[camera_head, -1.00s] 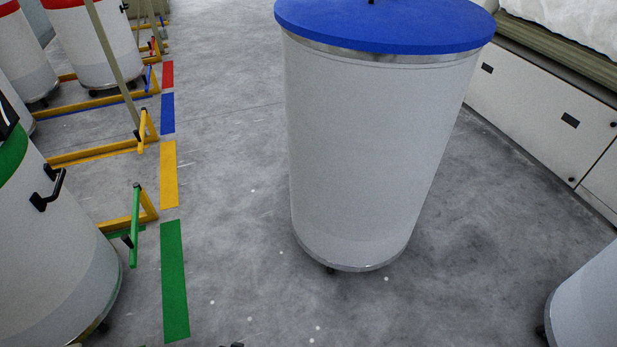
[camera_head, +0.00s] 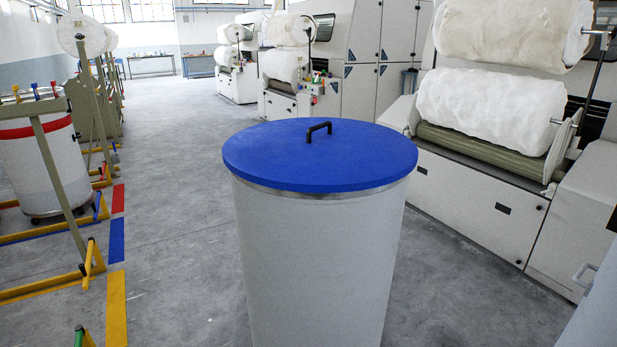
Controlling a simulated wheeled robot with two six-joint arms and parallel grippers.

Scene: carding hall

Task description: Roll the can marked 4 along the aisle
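A large pale grey can with a flat blue lid (camera_head: 320,155) and a black handle on top stands upright in the aisle, close in front of me. Its grey body (camera_head: 315,265) shows below the lid and its base is cut off by the lower edge. I see no number on the side facing me, so I cannot tell whether this is can 4. Neither of my grippers is in view.
Carding machines with white fibre rolls (camera_head: 495,110) line the right side. On the left stand a red-banded can (camera_head: 45,170) and yellow floor frames (camera_head: 45,288), beside red, blue and yellow floor strips (camera_head: 117,310). The grey aisle floor (camera_head: 175,180) beyond is clear.

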